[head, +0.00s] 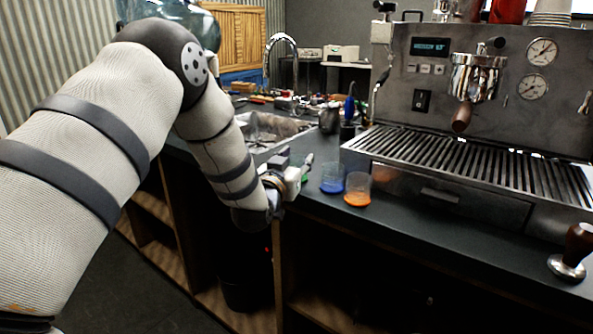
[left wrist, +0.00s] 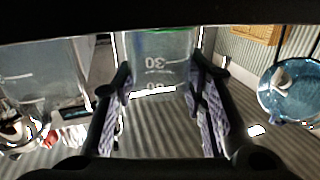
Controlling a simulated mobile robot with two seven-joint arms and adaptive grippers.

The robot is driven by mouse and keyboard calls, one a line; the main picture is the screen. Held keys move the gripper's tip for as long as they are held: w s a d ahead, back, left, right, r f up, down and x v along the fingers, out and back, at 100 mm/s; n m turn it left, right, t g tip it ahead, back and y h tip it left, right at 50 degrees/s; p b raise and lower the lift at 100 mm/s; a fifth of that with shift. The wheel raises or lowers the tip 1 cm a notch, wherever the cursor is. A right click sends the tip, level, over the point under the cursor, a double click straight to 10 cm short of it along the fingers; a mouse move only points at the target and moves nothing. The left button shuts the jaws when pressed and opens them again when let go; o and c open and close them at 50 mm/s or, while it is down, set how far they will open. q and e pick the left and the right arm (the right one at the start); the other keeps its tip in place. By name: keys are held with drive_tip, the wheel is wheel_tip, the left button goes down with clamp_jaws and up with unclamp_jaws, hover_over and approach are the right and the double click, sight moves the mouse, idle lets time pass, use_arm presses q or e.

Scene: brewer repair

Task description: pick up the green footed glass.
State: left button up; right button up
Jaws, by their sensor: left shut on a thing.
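My left gripper (head: 303,168) is at the counter's front edge, left of the blue and orange glasses in the head view. In the left wrist view its two fingers (left wrist: 160,85) stand on either side of a clear glass with white measuring marks and a green band, the green footed glass (left wrist: 160,58). The gripper is shut on this glass. In the head view the gripper hides most of the glass, and only a bit of green shows. I cannot tell whether it touches the counter. My right gripper is not in view.
A blue-bottomed glass (head: 333,179) and an orange-bottomed glass (head: 357,190) stand close to the right of the gripper. The espresso machine (head: 440,185) stands behind them. A sink (head: 265,130) lies behind my left arm. A tamper (head: 572,255) stands at the far right.

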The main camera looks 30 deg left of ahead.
use_arm(q)
wheel_tip(320, 180, up, 4)
drive_tip(key=shift+r+p, duration=0.1)
drive_tip(key=shift+p, duration=0.2)
drive_tip(key=s+d+r, duration=0.3)
drive_tip(key=s+r, duration=0.6)
drive_tip(key=s, duration=0.5)
drive_tip(key=d+f+m+h, duration=0.1)
drive_tip(key=d+f+h, duration=0.1)
drive_tip(key=d+f, duration=0.3)
drive_tip(key=s+d+f+m+h, duration=0.1)
drive_tip(key=d+f+h, duration=0.1)
drive_tip(key=d+f, duration=0.4)
drive_tip(key=d, duration=0.5)
drive_tip(key=shift+s+f+m, duration=0.15)
drive_tip(key=shift+s+m, duration=0.1)
drive_tip(key=shift+m, duration=0.05)
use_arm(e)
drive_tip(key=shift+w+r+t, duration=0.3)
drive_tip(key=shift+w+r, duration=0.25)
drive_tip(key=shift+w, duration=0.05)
use_arm(q)
drive_tip(key=shift+w+a, duration=0.1)
